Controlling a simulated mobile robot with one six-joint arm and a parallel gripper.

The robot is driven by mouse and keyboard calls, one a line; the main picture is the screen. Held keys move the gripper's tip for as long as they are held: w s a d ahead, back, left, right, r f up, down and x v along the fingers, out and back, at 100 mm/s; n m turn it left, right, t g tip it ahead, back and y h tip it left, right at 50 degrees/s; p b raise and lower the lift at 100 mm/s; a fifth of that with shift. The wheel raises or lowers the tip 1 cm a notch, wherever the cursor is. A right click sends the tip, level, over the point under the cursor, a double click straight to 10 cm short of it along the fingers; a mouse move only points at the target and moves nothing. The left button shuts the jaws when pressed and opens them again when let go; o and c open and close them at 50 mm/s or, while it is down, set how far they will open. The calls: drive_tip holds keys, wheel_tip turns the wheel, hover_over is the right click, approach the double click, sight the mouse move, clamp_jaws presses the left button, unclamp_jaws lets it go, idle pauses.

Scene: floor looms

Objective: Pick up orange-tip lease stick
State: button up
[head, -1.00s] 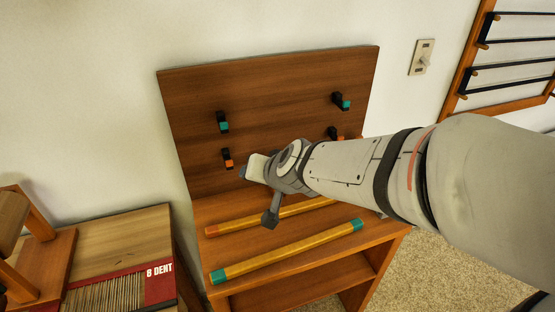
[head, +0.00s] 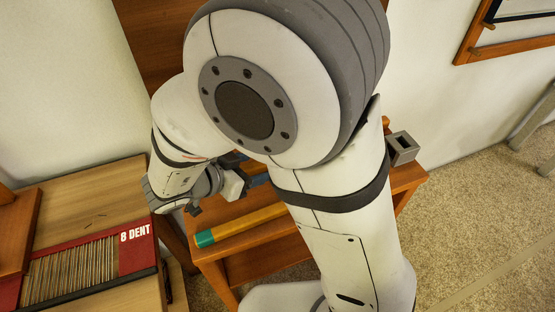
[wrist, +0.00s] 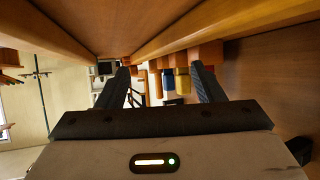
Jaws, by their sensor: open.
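My gripper (head: 256,179) is low over the shelf unit, partly behind my own arm in the head view. In the wrist view my gripper (wrist: 162,76) is open, its two dark fingers apart with nothing clearly held between them. No orange tip shows in the head view; my arm covers that part of the shelf. A yellow stick with a teal tip (head: 205,238) lies near the shelf's front edge, its far end hidden. Long wooden bars run across the top of the wrist view; I cannot tell whether either is the orange-tip stick.
The wooden shelf unit (head: 262,262) has a tall back board, mostly covered by my arm. A table with a red reed labelled 8 DENT (head: 137,245) stands at the left. A wooden wall frame (head: 480,45) hangs at the upper right. Carpet (head: 490,210) is open at the right.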

drive_tip(key=x, duration=0.2)
drive_tip(key=b+x, duration=0.1)
drive_tip(key=x, duration=0.1)
drive_tip(key=b+x, duration=0.1)
drive_tip(key=x, duration=0.2)
drive_tip(key=shift+w+d+r, duration=0.1)
drive_tip(key=shift+w+r, duration=0.1)
drive_tip(key=shift+r, duration=0.1)
drive_tip(key=shift+c, duration=0.5)
drive_tip(key=c, duration=1)
drive_tip(key=shift+c, duration=0.4)
drive_tip(key=shift+r, duration=0.35)
clamp_jaws()
wheel_tip(320, 180, up, 9)
drive_tip(key=p, duration=0.3)
drive_tip(key=shift+r+p, duration=0.2)
drive_tip(key=shift+p, duration=0.15)
